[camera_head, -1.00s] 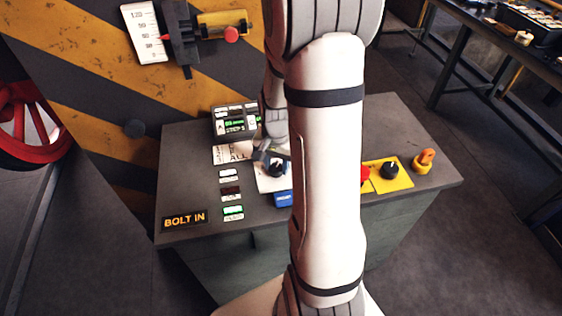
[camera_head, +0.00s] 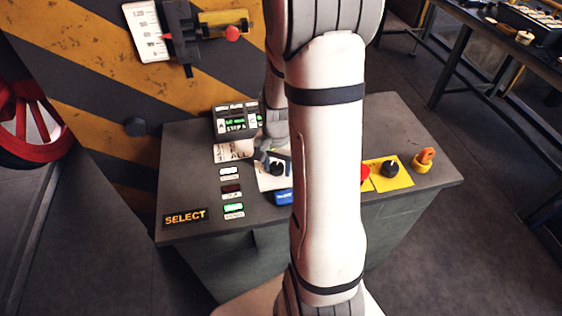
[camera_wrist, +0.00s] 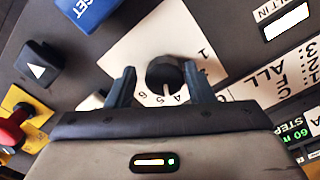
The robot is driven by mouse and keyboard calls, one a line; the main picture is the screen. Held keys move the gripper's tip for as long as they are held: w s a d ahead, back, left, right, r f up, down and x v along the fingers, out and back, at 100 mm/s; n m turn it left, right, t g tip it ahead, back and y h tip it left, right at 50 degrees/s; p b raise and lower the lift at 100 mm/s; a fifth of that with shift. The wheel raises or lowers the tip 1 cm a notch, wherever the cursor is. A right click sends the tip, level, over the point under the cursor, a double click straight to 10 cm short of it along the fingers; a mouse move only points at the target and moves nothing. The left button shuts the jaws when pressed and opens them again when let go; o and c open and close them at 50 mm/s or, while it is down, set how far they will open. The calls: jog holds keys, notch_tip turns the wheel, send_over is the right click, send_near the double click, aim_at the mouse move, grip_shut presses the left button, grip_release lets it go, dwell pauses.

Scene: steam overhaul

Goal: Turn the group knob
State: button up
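The group knob (camera_wrist: 165,75) is a round black knob on a white numbered plate (camera_wrist: 133,47) in the wrist view. Its pale mark points down toward my gripper, near the lower numbers; the exact number is unclear. My gripper (camera_wrist: 159,72) is open, with one dark finger on each side of the knob. The right finger is close to the knob and a small gap shows at the left one; contact cannot be told. In the head view the knob (camera_head: 277,169) sits on the grey console, with my gripper (camera_head: 267,157) beside it, partly hidden by my arm.
A blue block (camera_head: 283,197) is just in front of the knob plate. A square black button (camera_wrist: 38,64) with a white triangle and a red knob (camera_wrist: 12,130) are nearby. A green-lit display (camera_head: 236,122) stands behind.

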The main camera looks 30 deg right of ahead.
aim_at(277, 167)
jog(key=shift+o, duration=1)
jog(key=shift+w, duration=0.15)
jog(key=shift+r, duration=0.1)
jog(key=shift+r, duration=0.15)
notch_tip(277, 167, up, 7)
jog(key=shift+r, duration=0.2)
